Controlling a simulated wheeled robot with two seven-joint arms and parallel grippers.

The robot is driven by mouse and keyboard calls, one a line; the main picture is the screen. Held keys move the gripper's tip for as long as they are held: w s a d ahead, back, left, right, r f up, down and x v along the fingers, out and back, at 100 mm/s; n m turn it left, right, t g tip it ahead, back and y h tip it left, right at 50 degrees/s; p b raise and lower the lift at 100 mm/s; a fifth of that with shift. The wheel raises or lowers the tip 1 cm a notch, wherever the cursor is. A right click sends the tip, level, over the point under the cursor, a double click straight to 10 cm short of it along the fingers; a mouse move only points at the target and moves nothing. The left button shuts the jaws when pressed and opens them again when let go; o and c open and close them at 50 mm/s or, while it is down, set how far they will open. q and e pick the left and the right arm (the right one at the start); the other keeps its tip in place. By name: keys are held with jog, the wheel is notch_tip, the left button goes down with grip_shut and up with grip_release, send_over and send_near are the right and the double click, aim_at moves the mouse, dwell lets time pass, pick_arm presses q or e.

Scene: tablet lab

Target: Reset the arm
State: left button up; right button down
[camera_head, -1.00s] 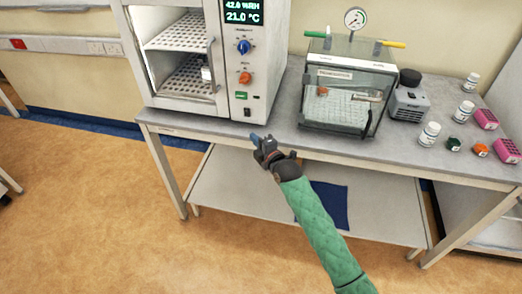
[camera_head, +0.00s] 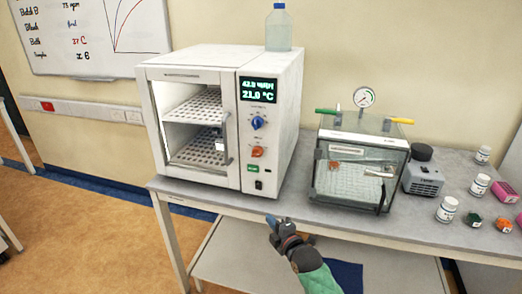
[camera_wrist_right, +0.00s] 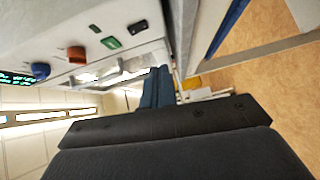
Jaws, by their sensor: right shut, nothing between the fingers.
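My right gripper (camera_head: 272,222) is at the front edge of the bench, below the white chamber, with its arm in a green sleeve. It is shut and empty. In the right wrist view its blue fingertips (camera_wrist_right: 158,88) are together, with the chamber's knobs and switches to their left. My left gripper is not in view.
A white chamber (camera_head: 277,160) with a display stands on the grey bench (camera_head: 300,208), a bottle (camera_head: 278,28) on top. A clear vacuum box (camera_head: 357,190), a small pump (camera_head: 423,175), several white jars and coloured blocks stand to the right. Floor is clear at left.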

jog(key=w+d+f+m+g+h, duration=0.1)
jog(key=d+f+m+g+h, duration=0.15)
jog(key=f+m, duration=0.55)
jog(key=d+f+m+g+h, duration=0.2)
jog(key=d+f+m, duration=0.3)
jog(key=f, duration=0.5)
jog(key=s+d+f+m+g+h, duration=0.1)
jog(key=s+d+f+m+g, duration=0.1)
jog(key=s+f, duration=0.45)
jog(key=s+d+f+m+g+h, duration=0.15)
jog(key=s+f, duration=0.25)
jog(key=f, duration=0.6)
jog(key=s+d+f+m+g, duration=0.1)
jog(key=s+d+f+m, duration=0.15)
jog(key=s+f, duration=0.45)
jog(key=s+f+g, duration=0.1)
jog(key=s+f, duration=0.5)
jog(key=s, duration=0.4)
jog(key=s+f+m+g, duration=0.1)
jog(key=s+f+g, duration=0.1)
jog(key=s+f, duration=0.4)
jog(key=s+f+g, duration=0.1)
jog(key=s+f, duration=0.5)
jog(key=s, duration=0.8)
jog(key=shift+g, duration=0.3)
jog(key=shift+s+f, duration=0.1)
jog(key=shift+s, duration=0.05)
